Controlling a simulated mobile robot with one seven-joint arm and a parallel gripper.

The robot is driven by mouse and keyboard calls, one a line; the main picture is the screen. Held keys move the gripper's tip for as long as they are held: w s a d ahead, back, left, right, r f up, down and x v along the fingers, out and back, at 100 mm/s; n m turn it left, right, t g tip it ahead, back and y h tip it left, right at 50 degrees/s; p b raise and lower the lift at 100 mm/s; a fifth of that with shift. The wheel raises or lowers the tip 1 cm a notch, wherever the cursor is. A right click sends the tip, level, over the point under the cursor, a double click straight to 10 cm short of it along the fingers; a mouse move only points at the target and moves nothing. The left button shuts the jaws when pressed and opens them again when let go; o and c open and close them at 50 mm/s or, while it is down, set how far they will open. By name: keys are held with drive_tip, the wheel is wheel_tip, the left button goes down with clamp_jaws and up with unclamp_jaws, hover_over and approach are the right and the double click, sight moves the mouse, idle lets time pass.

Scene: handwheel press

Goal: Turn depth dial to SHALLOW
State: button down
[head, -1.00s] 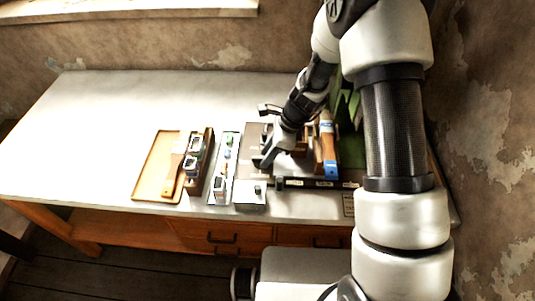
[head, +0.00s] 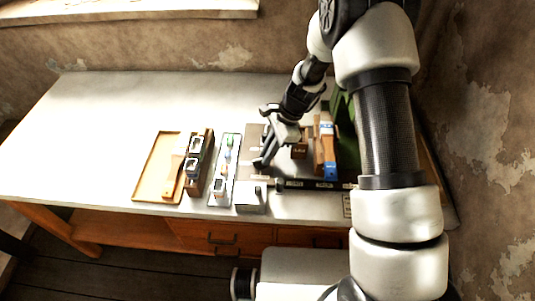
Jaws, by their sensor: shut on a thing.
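My gripper (head: 261,163) reaches down over the left part of the press on the table. Its fingers are shut on a small part there, which I take to be the depth dial; the fingers and hand hide it. I cannot read its setting or a SHALLOW mark. The press has a dark brown base board (head: 252,146) and a black front strip with small labels (head: 318,184).
A wooden handle with blue ends (head: 326,150) stands right of the gripper. A grey box (head: 250,198) with a dark knob is in front. To the left are a narrow tray (head: 229,148), a brown rack (head: 207,160) and a wooden board (head: 153,175). The table's far left is clear.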

drive_tip(key=n, duration=0.2)
drive_tip(key=n+g, duration=0.1)
drive_tip(key=shift+w+a+n+h, duration=0.15)
drive_tip(key=shift+w+n+h, duration=0.2)
drive_tip(key=shift+n+h, duration=0.05)
drive_tip(key=n, duration=0.1)
drive_tip(key=n+g+h+b, duration=0.1)
drive_tip(key=n, duration=0.1)
drive_tip(key=shift+w+a+n, duration=0.2)
drive_tip(key=shift+a+n, duration=0.1)
drive_tip(key=n, duration=0.2)
drive_tip(key=n+h+b, duration=0.1)
drive_tip(key=n, duration=0.1)
drive_tip(key=a+n+h, duration=0.1)
drive_tip(key=n, duration=0.1)
drive_tip(key=shift+w+g, duration=0.15)
drive_tip(key=shift+g, duration=0.25)
drive_tip(key=shift+n, duration=0.3)
drive_tip(key=c, duration=1.8)
unclamp_jaws()
drive_tip(key=shift+r, duration=0.1)
drive_tip(key=v, duration=1.7)
drive_tip(key=shift+a+p, duration=0.3)
drive_tip(key=shift+a, duration=0.05)
